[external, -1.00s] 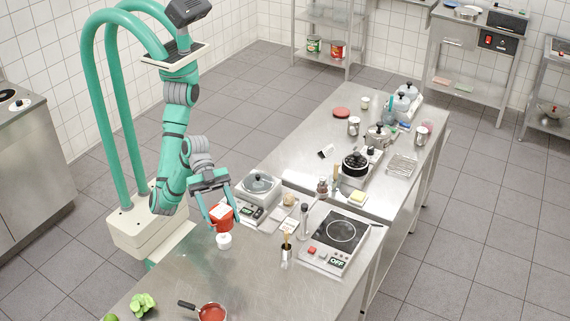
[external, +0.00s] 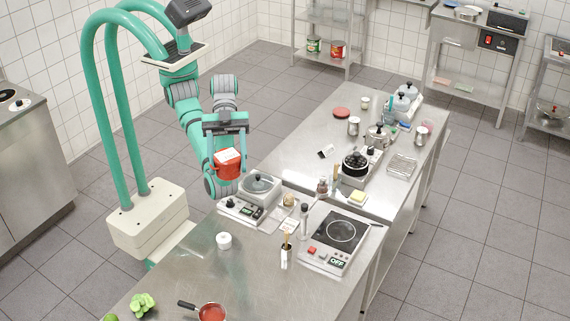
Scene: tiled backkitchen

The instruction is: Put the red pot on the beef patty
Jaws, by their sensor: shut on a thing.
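The red pot (external: 228,168), with a white patch on top, hangs in my gripper (external: 226,153). The fingers are shut on its two sides, and it is held above the left edge of the counter, roughly upright. The beef patty appears to be the flat reddish-brown disc (external: 341,113) lying on the far end of the counter. It is well away from my gripper, up and to the right, and nothing covers it.
Beyond are a black pot (external: 355,163), a tipped white cup (external: 326,151), a metal canister (external: 353,126) and a small cup (external: 365,102). An induction hob (external: 341,232) stands at right.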

